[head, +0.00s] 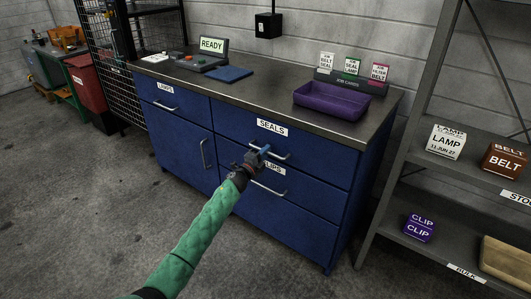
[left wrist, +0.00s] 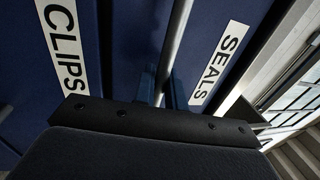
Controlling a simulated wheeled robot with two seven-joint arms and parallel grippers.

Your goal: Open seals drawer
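The drawer labelled SEALS (head: 300,150) is the upper right drawer of the blue cabinet, and its front looks flush with the cabinet. Its silver bar handle (head: 283,157) is below the label. My left gripper (head: 264,150) is at the left part of this handle in the head view. In the left wrist view the handle bar (left wrist: 178,35) runs between the two blue fingers (left wrist: 162,90), which sit close on either side of it. The SEALS label (left wrist: 215,63) is to the right of the bar and the CLIPS label (left wrist: 62,45) to its left. My right gripper is out of view.
The CLIPS drawer (head: 290,205) is directly below, with its own bar handle. A purple tray (head: 330,104) and a READY console (head: 190,62) stand on the worktop. A grey shelf (head: 465,185) with boxes is at right. The floor in front is clear.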

